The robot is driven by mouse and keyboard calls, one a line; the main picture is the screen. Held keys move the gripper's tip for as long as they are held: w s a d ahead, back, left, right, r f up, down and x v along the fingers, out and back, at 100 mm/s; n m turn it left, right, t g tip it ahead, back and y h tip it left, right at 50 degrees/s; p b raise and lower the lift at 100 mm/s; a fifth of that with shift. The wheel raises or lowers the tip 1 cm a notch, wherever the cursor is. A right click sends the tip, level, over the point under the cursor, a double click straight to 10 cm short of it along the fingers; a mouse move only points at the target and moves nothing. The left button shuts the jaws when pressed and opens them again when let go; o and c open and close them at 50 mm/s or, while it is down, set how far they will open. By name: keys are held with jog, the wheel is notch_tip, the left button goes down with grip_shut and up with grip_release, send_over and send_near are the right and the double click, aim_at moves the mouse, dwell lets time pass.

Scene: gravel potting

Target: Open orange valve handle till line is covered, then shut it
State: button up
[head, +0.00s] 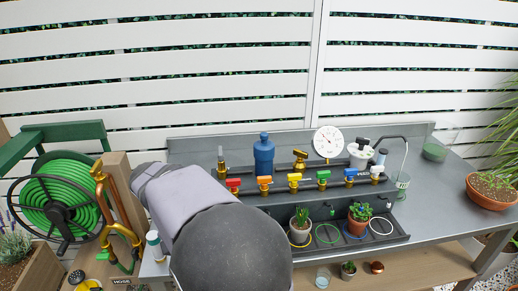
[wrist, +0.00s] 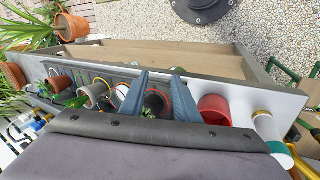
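The orange valve handle (head: 264,181) sits on a brass tap, second from the left in a row of coloured taps on the bench. My gripper (wrist: 160,77) shows in the wrist view as two blue-grey fingers, spread apart. Nothing is visibly held between them. A potted plant (wrist: 154,103) shows between and beyond the fingers, near a red ring. In the head view my arm covers the front left of the bench, and my gripper is hidden. The place below the orange tap is hidden by my arm, and I cannot make out a line.
Red (head: 233,184), yellow (head: 295,179), green (head: 323,175), blue (head: 351,173) and white (head: 377,170) handles flank it. A dark tray (head: 401,237) holds potted plants and coloured rings. A blue bottle (head: 263,155) and a gauge (head: 327,141) stand behind. The bench's right is mostly clear.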

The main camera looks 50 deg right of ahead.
jog(key=d+r+m+g+p, duration=0.1)
jog(key=d+r+m+p, duration=0.3)
jog(key=r, duration=0.5)
jog(key=m+g+h+p, duration=0.2)
jog(key=m+h+p, duration=0.1)
jog(key=m+p, duration=1.05)
send_near(264, 177)
jog(key=shift+s+d+f+n+p, duration=0.2)
jog(key=shift+d+n+p, duration=0.1)
jog(key=shift+n+p, duration=0.3)
jog(key=shift+p+x, duration=1.25)
jog(key=shift+x, duration=2.4)
jog(key=shift+a+f, duration=0.1)
grip_shut()
